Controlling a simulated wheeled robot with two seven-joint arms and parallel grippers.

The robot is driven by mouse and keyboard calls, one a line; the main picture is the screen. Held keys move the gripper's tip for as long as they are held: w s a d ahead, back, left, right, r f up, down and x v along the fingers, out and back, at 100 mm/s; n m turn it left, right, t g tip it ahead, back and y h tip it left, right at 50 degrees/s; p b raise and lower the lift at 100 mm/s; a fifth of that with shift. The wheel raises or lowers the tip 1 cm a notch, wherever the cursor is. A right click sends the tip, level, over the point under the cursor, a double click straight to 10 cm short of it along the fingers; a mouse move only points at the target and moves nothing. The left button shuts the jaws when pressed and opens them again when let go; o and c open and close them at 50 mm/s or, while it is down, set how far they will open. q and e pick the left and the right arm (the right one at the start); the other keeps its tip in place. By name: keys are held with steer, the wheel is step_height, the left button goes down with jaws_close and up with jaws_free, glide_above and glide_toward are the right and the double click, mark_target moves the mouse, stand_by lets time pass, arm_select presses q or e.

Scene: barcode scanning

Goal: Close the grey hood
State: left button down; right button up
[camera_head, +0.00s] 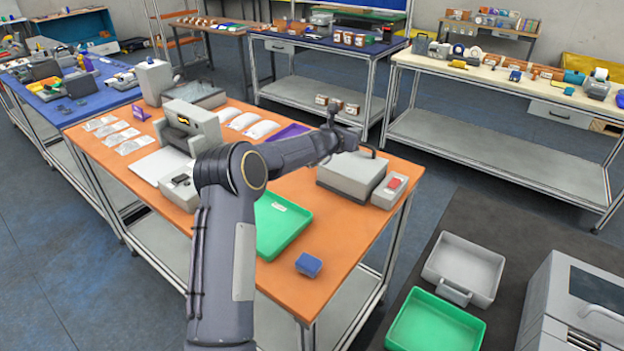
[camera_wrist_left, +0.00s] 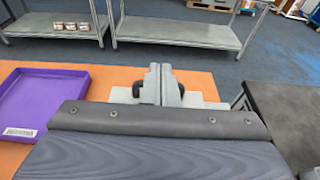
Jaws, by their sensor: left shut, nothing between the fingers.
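The grey hood (camera_head: 352,168) is the top of a low grey box at the right end of the orange table. It looks lowered onto its base, with a dark handle (camera_head: 375,150) at its far edge. My left gripper (camera_head: 348,138) is over the far side of the hood, close to the handle. In the left wrist view my left gripper (camera_wrist_left: 159,84) is shut and empty, in front of the light grey hood (camera_wrist_left: 122,95). Black handle parts (camera_wrist_left: 138,88) show on both sides of the fingers. Contact with the handle cannot be told. My right gripper is not in view.
A small grey unit with a red top (camera_head: 393,186) stands right beside the box. A green tray (camera_head: 280,225), a blue block (camera_head: 309,264) and a purple tray (camera_wrist_left: 42,105) are on the orange table. A grey device (camera_head: 190,130) stands left of my arm.

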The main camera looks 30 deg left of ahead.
mark_target(362, 144)
arm_select(q)
steer(key=w, duration=0.1)
steer(key=w+f+p, duration=0.1)
steer(key=w, duration=0.1)
steer(key=w+f+p, duration=0.1)
steer(key=shift+w+d+f, duration=0.15)
steer(key=shift+w+f, duration=0.05)
steer(key=shift+w+d+f+p, duration=0.1)
steer(key=shift+w+f+p, duration=0.75)
steer(key=shift+w+f, duration=0.2)
steer(key=shift+s+f+b, duration=0.1)
steer(key=shift+s+b, duration=0.15)
steer(key=shift+b, duration=0.25)
steer(key=b+v, duration=0.6)
steer(key=shift+s+b, duration=0.15)
steer(key=shift+b, duration=0.2)
steer(key=shift+s+r, duration=0.35)
steer(key=shift+s, duration=0.15)
